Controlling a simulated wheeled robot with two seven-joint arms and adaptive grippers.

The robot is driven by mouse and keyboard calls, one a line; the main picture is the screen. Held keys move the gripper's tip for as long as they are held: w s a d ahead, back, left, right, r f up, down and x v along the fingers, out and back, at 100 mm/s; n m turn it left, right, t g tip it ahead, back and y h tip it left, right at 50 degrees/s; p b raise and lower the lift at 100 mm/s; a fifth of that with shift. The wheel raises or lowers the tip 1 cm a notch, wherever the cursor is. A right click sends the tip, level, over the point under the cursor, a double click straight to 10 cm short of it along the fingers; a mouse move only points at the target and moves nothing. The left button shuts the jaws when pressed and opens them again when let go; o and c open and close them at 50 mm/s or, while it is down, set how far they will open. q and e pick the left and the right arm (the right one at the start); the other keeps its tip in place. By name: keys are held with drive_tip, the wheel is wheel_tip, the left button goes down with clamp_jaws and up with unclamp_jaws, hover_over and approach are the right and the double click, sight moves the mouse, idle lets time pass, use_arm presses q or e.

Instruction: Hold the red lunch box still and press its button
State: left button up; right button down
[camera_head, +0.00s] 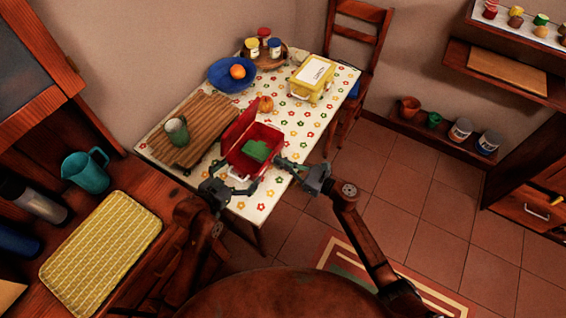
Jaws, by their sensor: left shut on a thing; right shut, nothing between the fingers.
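The red lunch box (270,137) sits near the front edge of the table with its lid raised at the left. Something green (258,151) lies inside it. My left gripper (238,184) is at the box's front left corner and is shut on the box's near edge, as far as I can tell. My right gripper (284,162) is at the box's right front side, shut and empty. Whether its tips touch the box cannot be made out. The button is not clearly visible.
A chair stands behind.

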use_arm(q)
drive_tip(key=shift+s+d, duration=0.1)
drive_tip(key=shift+d, duration=0.15)
use_arm(e)
drive_tip(key=shift+s+a, duration=0.1)
drive_tip(key=shift+a, duration=0.15)
use_arm(q)
drive_tip(key=shift+a, duration=0.15)
use_arm(e)
drive_tip(key=v, duration=1.4)
drive_tip(key=shift+d, duration=0.3)
use_arm(q)
drive_tip(key=o, duration=1)
drive_tip(key=v, duration=1.2)
drive_tip(key=shift+a+f, duration=0.1)
drive_tip(key=shift+f, duration=0.05)
